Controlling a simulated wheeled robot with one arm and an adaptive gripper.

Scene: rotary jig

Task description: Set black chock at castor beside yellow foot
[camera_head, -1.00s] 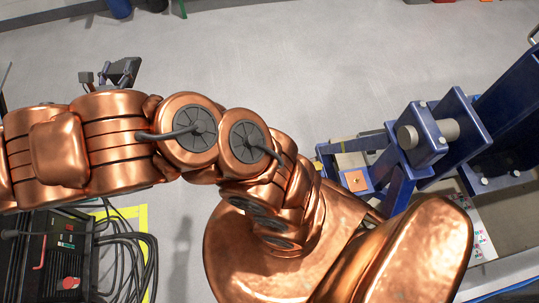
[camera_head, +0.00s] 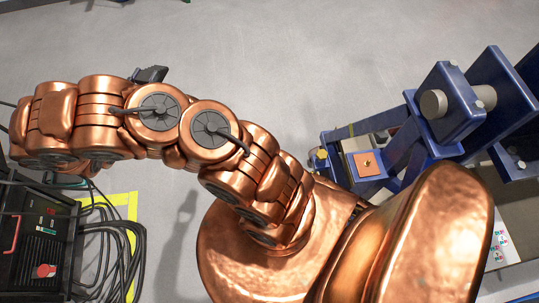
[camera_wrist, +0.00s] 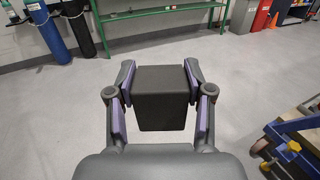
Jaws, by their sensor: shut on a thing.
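The black chock (camera_wrist: 161,98) is a dark block held between the purple-padded fingers of my gripper (camera_wrist: 160,80) in the wrist view. My gripper is shut on it, above open grey floor. In the head view my copper arm hides most of the gripper; only a dark part shows past the arm at the upper left. A blue frame (camera_wrist: 282,140) at the right of the wrist view has yellow parts low down, one of them a yellow foot or wheel (camera_wrist: 294,147). The chock is well apart from them.
The blue jig (camera_head: 446,112) stands at the right of the head view. A black control box (camera_head: 40,240) with loose cables (camera_head: 118,238) lies at lower left by a yellow floor marking. Gas cylinders (camera_wrist: 48,35) and a green bench (camera_wrist: 150,25) stand far back. Mid floor is clear.

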